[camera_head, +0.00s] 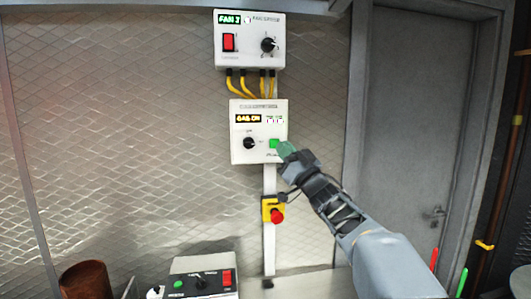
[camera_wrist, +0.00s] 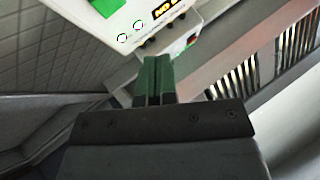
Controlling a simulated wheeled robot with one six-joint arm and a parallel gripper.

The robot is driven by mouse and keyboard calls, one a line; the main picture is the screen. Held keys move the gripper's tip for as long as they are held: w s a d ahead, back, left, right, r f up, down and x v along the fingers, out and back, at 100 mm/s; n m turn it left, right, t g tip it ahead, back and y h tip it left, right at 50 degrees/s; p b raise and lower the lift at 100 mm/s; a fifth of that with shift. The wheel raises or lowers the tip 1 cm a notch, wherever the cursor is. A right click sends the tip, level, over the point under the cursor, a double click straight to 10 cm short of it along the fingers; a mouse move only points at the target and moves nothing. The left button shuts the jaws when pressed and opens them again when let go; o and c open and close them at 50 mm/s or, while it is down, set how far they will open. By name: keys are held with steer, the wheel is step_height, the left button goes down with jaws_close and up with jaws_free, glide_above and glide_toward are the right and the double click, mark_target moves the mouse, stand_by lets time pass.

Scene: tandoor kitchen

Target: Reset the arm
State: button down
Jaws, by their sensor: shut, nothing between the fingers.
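My arm reaches up from the lower right in the head view. My gripper (camera_head: 285,149) is at the lower right corner of the white gas control box (camera_head: 240,112), close to its green button (camera_head: 275,143). I cannot tell whether it touches the button. In the wrist view the green fingers of my gripper (camera_wrist: 154,78) are together and empty. The white box (camera_wrist: 112,28) and the green button (camera_wrist: 105,6) show beyond them at the top left. The box display reads "GAS ON".
The fan control box (camera_head: 250,40) hangs above, joined by yellow cables (camera_head: 247,84). A red emergency button (camera_head: 277,215) on a yellow plate is below. A control panel (camera_head: 202,279) and a brown pot (camera_head: 88,280) stand at the bottom. A grey door (camera_head: 412,130) is at right.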

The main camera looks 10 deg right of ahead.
steer(key=w+d+f+m+g+h, duration=0.3)
steer(key=d+f+m+h, duration=0.4)
steer(key=f+h, duration=0.65)
steer(key=s+d+f+g+h, duration=0.1)
steer(key=s+f+g+h, duration=0.1)
steer(key=s+f+g, duration=0.45)
steer(key=s+a+f+g, duration=0.2)
steer(key=s+f, duration=0.3)
steer(key=s, duration=0.3)
steer(key=s+a+f+g+y, duration=0.1)
steer(key=s+a+f+g, duration=0.2)
steer(key=s+f, duration=0.2)
steer(key=s+a+f+g+y, duration=0.1)
steer(key=s+a+f+g, duration=0.1)
steer(key=s, duration=0.9)
step_height(320, 180, down, 3)
steer(key=shift+a+r+n+g, duration=0.1)
steer(key=shift+a+n+g, duration=0.25)
steer(key=shift+a, duration=0.4)
steer(key=shift+s+y, duration=0.1)
steer(key=shift+y, duration=0.15)
